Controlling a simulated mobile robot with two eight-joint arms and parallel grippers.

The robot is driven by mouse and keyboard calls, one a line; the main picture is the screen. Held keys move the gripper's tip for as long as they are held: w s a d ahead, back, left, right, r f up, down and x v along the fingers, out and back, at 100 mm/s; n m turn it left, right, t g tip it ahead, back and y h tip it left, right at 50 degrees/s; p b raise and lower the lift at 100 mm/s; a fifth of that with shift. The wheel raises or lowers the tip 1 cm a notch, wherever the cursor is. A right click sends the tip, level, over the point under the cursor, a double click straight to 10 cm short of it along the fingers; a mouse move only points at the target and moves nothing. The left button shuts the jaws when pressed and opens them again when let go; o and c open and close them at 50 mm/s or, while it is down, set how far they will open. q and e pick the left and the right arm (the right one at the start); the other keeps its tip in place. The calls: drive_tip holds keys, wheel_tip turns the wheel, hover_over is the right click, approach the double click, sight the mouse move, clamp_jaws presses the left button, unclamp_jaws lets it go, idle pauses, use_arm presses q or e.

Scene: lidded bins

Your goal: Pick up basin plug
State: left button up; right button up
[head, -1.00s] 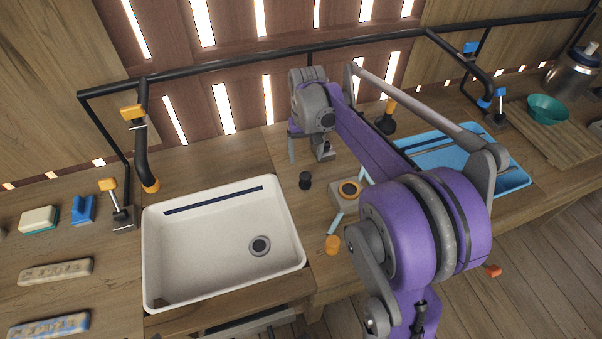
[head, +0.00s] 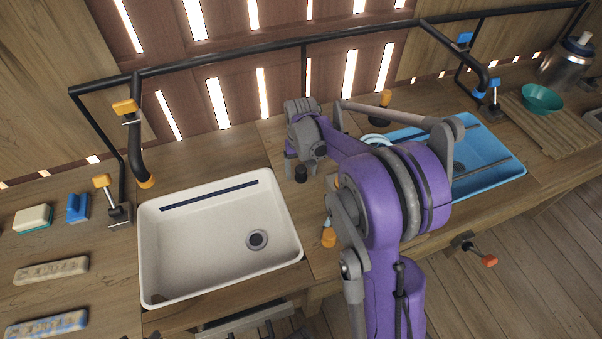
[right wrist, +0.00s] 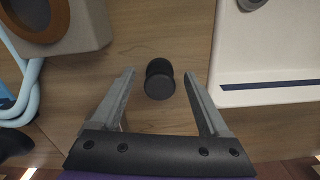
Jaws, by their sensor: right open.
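The basin plug, a small black cylinder (head: 300,174), stands on the wooden counter just right of the white basin. In the right wrist view the plug (right wrist: 159,84) sits between and a little ahead of the two fingers. My right gripper (right wrist: 159,78) is open and empty, with one finger on each side of the plug and visible gaps to both. In the head view the right gripper (head: 301,166) is over the plug and partly hidden by its own wrist. My left gripper is not in view.
The white basin (head: 190,245) with a drain is to the left. The blue basin (head: 495,150) lies right, partly behind my arm. An orange-ringed block (right wrist: 70,35) stands close to the plug. Black pipes (head: 240,63) run along the back wall.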

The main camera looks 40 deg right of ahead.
clamp_jaws()
idle(0.3)
